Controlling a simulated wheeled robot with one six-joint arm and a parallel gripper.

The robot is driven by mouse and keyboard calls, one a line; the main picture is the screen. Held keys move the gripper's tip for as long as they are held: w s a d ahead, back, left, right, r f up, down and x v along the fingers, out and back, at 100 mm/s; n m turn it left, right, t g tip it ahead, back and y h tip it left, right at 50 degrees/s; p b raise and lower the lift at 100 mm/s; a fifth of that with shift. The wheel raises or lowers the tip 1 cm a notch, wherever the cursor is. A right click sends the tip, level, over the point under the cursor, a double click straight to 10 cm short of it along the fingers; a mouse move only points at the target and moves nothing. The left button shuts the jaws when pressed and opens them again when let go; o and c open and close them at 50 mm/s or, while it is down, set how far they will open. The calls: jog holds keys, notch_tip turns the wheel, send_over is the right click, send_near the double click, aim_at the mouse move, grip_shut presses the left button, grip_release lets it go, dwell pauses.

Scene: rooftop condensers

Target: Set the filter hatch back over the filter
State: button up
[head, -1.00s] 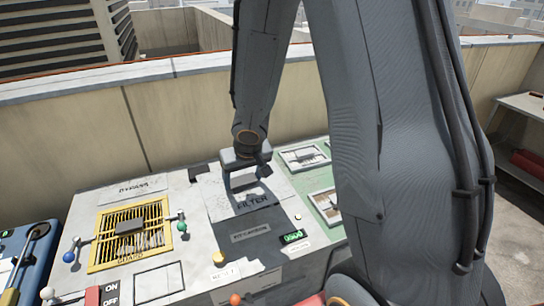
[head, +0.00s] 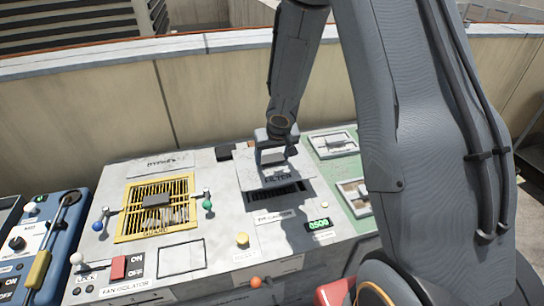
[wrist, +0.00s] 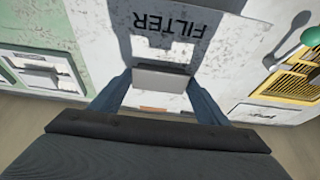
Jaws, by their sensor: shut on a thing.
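The filter hatch (head: 262,172) is a pale grey plate marked FILTER, above the middle of the console in the head view. My gripper (head: 275,150) is shut on its handle. In the wrist view, the hatch (wrist: 215,55) shows its label upside down, and its grey handle (wrist: 162,77) sits between the fingertips of my gripper (wrist: 160,88). A dark slotted strip of the filter opening (head: 276,191) shows along the hatch's near edge; the hatch hides the rest. I cannot tell whether the hatch touches the console.
A yellow guard grille (head: 155,207) with coloured knobs is to the left. A green panel (head: 335,172) with framed windows is to the right. A yellow button (head: 242,239) and a green display (head: 318,224) are nearer. A parapet wall (head: 110,110) stands behind.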

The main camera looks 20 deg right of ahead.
aim_at(273, 166)
jog(key=shift+f+b, duration=3.15)
jog(key=shift+b, duration=0.75)
jog(key=shift+f+b, duration=0.55)
jog(key=shift+b, duration=0.2)
jog(key=o, duration=1.4)
jog(key=shift+s, duration=0.1)
